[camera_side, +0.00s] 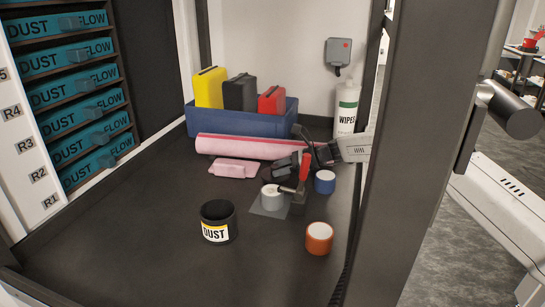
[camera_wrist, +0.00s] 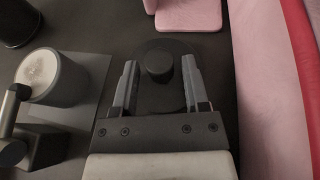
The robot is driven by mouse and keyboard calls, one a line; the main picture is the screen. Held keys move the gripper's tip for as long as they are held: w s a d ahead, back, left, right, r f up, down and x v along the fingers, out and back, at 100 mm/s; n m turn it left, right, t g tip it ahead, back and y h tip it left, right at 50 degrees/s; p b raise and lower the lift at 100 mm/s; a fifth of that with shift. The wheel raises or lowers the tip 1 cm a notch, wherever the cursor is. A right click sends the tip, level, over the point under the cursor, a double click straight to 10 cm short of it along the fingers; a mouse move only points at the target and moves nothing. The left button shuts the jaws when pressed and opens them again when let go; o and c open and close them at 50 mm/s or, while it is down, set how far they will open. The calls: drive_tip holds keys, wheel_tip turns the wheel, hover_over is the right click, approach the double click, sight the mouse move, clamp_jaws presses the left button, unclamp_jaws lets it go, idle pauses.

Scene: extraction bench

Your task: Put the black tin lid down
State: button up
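The black tin lid (camera_wrist: 159,92) is a dark disc with a round knob (camera_wrist: 159,66) in the wrist view. It looks to lie flat on the dark bench. My gripper (camera_wrist: 160,68) is open, its two fingers on either side of the knob with a visible gap to each. In the side view my gripper (camera_side: 289,170) is low over the bench in front of the pink roll, and the lid is mostly hidden among dark shapes there. The black tin (camera_side: 217,222) with a DUST label stands upright and uncovered at the front.
A pale cylinder (camera_side: 271,197) stands on a grey plate (camera_side: 268,212) close to my gripper. A pink roll (camera_side: 240,146), pink block (camera_side: 232,168), blue cylinder (camera_side: 325,182) and orange cylinder (camera_side: 319,238) are around. The blue bin (camera_side: 240,124) stands behind. The bench's front left is clear.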

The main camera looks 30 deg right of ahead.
drive_tip(key=shift+o, duration=0.2)
drive_tip(key=shift+r, duration=0.1)
drive_tip(key=shift+d+r, duration=0.1)
drive_tip(key=shift+s+d+r, duration=0.2)
drive_tip(key=shift+s+d, duration=0.05)
drive_tip(key=shift+d, duration=0.1)
drive_tip(key=shift+v, duration=0.85)
wheel_tip(320, 180, up, 7)
drive_tip(key=shift+s+d, duration=0.15)
drive_tip(key=shift+s, duration=0.05)
